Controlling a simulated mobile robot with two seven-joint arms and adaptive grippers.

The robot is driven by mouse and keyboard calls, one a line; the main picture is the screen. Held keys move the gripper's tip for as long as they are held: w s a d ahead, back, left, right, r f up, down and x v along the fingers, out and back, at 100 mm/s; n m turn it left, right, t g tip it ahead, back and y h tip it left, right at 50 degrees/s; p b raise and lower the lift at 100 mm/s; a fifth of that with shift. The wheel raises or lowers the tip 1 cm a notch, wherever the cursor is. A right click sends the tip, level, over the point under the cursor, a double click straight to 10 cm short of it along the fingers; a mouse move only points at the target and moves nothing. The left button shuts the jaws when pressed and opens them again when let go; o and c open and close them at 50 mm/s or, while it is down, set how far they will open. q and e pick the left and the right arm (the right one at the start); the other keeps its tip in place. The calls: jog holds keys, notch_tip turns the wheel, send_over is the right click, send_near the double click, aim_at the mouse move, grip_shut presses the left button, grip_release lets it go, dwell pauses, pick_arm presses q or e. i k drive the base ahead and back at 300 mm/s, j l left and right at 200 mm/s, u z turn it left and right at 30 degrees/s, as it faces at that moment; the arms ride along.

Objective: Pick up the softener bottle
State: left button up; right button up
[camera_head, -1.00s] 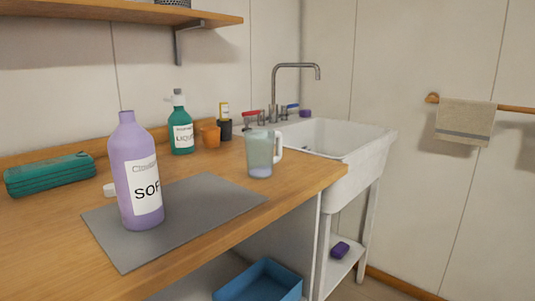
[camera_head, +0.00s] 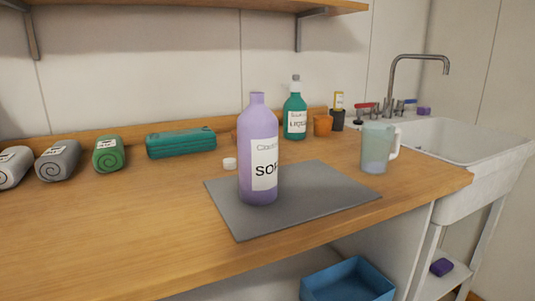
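The softener bottle (camera_head: 258,160) is purple with a white label reading "SOF". It stands upright and uncapped on a grey mat (camera_head: 325,199) on the wooden counter. A small white cap (camera_head: 230,164) lies on the counter just behind and left of the bottle. Neither of my grippers shows in the head view, and nothing is touching the bottle.
A translucent mug (camera_head: 374,149) stands right of the mat. A green bottle (camera_head: 295,112), an orange cup (camera_head: 322,125) and a teal case (camera_head: 181,142) stand behind. Rolled towels (camera_head: 59,160) lie at left. A sink (camera_head: 460,140) is at right. The counter's front left is clear.

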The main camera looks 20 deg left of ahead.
aim_at(256, 126)
jog(key=l+u, duration=0.1)
jog(key=u, duration=0.25)
jog(key=l+u, duration=0.15)
jog(key=u, duration=0.2)
jog(key=i+l+u, duration=0.1)
jog(key=u, duration=0.25)
jog(key=l+u, duration=0.25)
jog(key=l, duration=0.3)
jog(key=k+l+u, duration=0.25)
jog(key=l, duration=0.25)
jog(key=i+l, duration=0.05)
jog(key=i, duration=0.05)
